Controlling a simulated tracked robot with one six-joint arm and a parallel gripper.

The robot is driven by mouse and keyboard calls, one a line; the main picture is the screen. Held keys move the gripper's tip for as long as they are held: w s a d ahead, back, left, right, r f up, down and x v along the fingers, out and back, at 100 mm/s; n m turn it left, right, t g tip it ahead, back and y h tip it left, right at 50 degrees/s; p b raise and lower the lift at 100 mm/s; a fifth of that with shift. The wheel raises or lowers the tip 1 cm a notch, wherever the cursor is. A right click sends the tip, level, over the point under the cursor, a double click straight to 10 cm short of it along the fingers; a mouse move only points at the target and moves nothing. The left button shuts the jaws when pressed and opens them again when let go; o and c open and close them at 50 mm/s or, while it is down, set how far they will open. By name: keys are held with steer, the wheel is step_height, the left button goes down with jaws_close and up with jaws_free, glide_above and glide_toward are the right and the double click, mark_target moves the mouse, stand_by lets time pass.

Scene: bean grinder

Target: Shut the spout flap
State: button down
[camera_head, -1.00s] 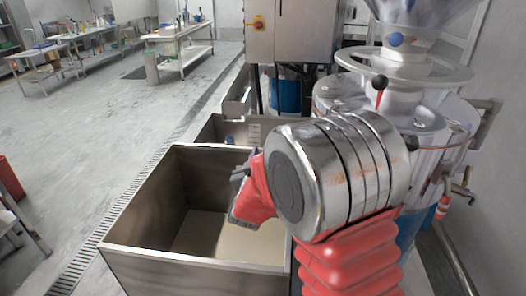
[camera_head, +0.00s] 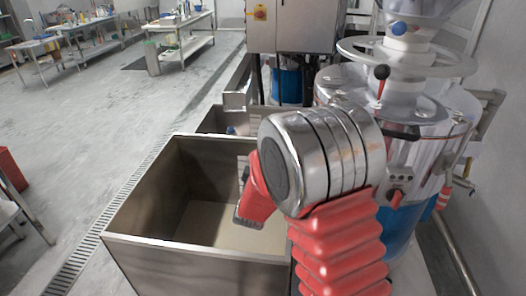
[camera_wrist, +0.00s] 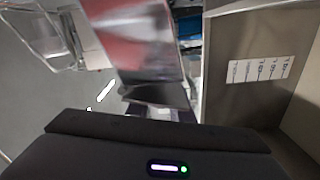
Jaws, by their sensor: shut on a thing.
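My gripper (camera_head: 248,207) is over the open metal bin (camera_head: 125,222) in the head view, at the lower left of my round wrist joint. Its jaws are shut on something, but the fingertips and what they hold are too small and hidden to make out. In the wrist view a blurred red and grey part with a dark lower edge fills the upper middle. The steel grinder (camera_head: 436,118) stands to the right, partly behind my arm. I cannot make out its spout flap or how far it is open.
The bin is deep, with a pale bottom; its wall carries a white label (camera_wrist: 261,69) in the wrist view. A control cabinet (camera_head: 291,27) stands behind. A black-knobbed lever (camera_head: 381,73) rises by the grinder. The floor on the left is free, with a drain grate along it.

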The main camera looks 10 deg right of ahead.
steer(key=shift+s+d+f+n, duration=0.1)
steer(key=shift+f+n, duration=0.25)
steer(key=shift+n, duration=0.4)
steer(key=shift+s+d+f+n, duration=0.1)
steer(key=shift+f+n, duration=0.25)
steer(key=shift+n, duration=0.4)
steer(key=shift+f, duration=0.1)
steer(key=c, duration=1.6)
jaws_free()
steer(key=shift+c, duration=0.2)
steer(key=shift+w+d+r, duration=0.1)
steer(key=shift+r, duration=0.1)
steer(key=v, duration=1.4)
